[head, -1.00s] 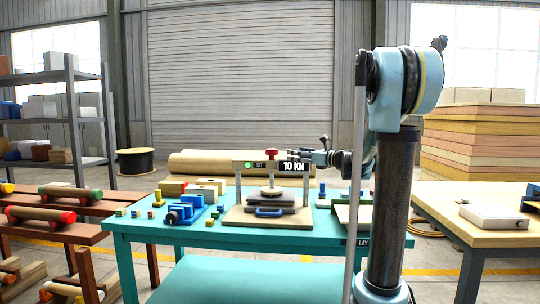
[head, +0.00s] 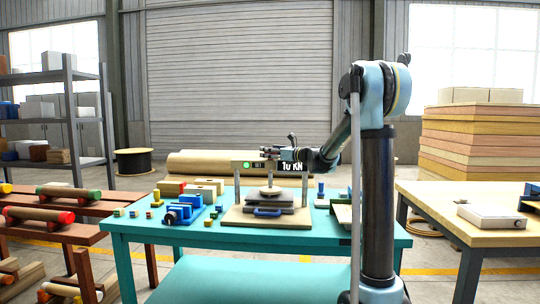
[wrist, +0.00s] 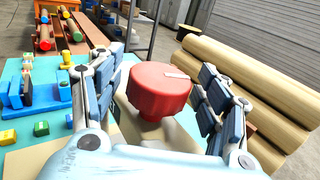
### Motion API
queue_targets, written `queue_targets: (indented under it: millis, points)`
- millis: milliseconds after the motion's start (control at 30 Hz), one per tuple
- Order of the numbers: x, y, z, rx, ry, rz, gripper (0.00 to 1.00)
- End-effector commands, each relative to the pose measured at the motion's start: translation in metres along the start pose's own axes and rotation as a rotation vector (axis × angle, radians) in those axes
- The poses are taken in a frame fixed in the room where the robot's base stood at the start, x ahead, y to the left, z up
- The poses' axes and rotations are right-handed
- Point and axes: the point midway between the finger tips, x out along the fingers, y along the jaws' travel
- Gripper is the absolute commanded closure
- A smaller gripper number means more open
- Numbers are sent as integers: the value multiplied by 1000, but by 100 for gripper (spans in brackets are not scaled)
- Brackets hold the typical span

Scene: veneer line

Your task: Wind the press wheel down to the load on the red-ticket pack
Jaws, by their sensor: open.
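The press (head: 237,187) stands on the teal table, with posts, a top beam reading 10 KN and a lit green lamp beside SET. Its red wheel (wrist: 158,92) is a thick knob with a pale mark on top, in the wrist view. My gripper (wrist: 163,75) is open, with one finger on each side of the wheel; I cannot tell whether they touch it. In the head view my gripper (head: 270,153) is at the top of the press and hides the wheel. A grey stack (head: 278,207) lies under the round press foot (head: 270,190). I see no red ticket.
Blue fixtures (head: 182,213) and small coloured blocks (head: 135,213) lie left of the press on the teal table (head: 225,238). Large tan rolls (head: 215,163) lie behind. A wooden bench (head: 440,208) stands at right.

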Motion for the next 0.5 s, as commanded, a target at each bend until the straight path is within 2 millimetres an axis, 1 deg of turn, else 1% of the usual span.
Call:
queue_targets:
  millis: [100, 333, 367, 400, 467, 500]
  points:
    - [4, 0, 0, 0, 0, -1, 31]
    - [4, 0, 0, 0, 0, -1, 31]
    - [4, 0, 0, 0, 0, -1, 36]
    - [4, 0, 0, 0, 0, 0, 45]
    - [4, 0, 0, 0, 0, 0, 58]
    - [4, 0, 0, 0, 0, 0, 67]
